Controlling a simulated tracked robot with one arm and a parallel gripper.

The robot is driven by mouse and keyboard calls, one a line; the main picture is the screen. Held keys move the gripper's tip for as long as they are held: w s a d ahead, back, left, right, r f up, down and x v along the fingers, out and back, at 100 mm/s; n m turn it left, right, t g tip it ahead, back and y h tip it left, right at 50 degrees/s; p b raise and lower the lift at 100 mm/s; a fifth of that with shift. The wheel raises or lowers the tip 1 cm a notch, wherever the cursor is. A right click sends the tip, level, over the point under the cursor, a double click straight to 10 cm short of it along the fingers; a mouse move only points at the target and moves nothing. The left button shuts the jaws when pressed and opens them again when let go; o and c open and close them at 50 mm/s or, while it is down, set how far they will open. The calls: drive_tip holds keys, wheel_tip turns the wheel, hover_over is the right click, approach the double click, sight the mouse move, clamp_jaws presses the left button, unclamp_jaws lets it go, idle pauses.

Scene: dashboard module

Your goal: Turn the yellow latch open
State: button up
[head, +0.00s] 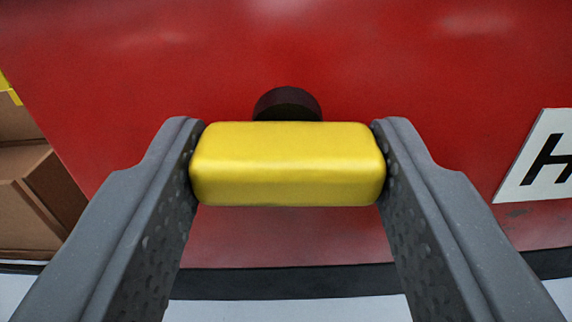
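The yellow latch (287,164) is a rounded bar lying horizontally in the middle of the head view, in front of a red panel (400,60). A dark round hub (287,103) shows just above and behind it. My gripper (287,168) has one grey finger at each end of the latch. Both fingertips appear to touch the latch's left and right ends, so it spans the whole gap between them. The lower part of the hub is hidden behind the latch.
A white label with a black letter (540,155) is on the panel at the right. Brown cardboard boxes (30,190) stand at the left edge, with a bit of yellow above. A dark strip (290,283) runs along the panel's bottom, above a pale surface.

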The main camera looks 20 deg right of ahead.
drive_tip(key=shift+a+n+p, duration=0.1)
drive_tip(key=shift+n+p, duration=0.3)
drive_tip(key=o, duration=1)
drive_tip(key=b+v, duration=0.1)
drive_tip(key=v, duration=1.2)
drive_tip(key=shift+s+a, duration=0.1)
drive_tip(key=shift+s, duration=0.3)
